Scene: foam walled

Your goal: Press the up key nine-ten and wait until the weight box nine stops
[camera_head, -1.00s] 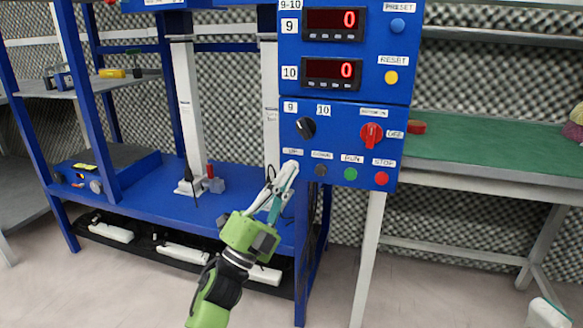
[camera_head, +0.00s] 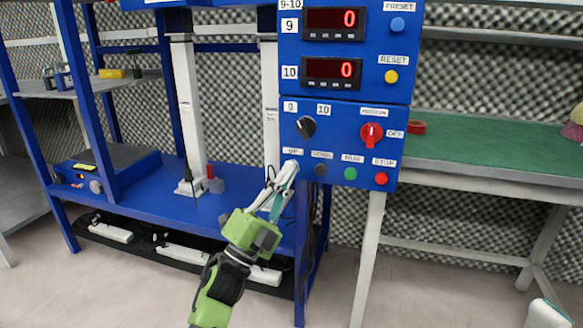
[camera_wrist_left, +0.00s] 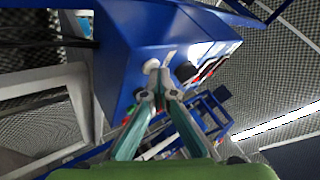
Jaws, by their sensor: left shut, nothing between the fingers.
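The blue control panel (camera_head: 345,110) stands at the upper middle of the head view. Displays 9 (camera_head: 334,24) and 10 (camera_head: 333,73) both read a red 0. A black selector knob (camera_head: 305,127) sits below the 9 and 10 labels. My left gripper (camera_head: 290,166) is shut and empty, its tips at the key under the UP label (camera_head: 292,151). In the left wrist view the closed fingertips (camera_wrist_left: 160,92) are close to a pale round key (camera_wrist_left: 152,66). I cannot identify weight box nine.
DOWN (camera_head: 320,170), green RUN (camera_head: 350,174) and red STOP (camera_head: 382,179) keys sit right of UP. A red rotary switch (camera_head: 371,134) is above them. A green-topped bench (camera_head: 480,155) is at right.

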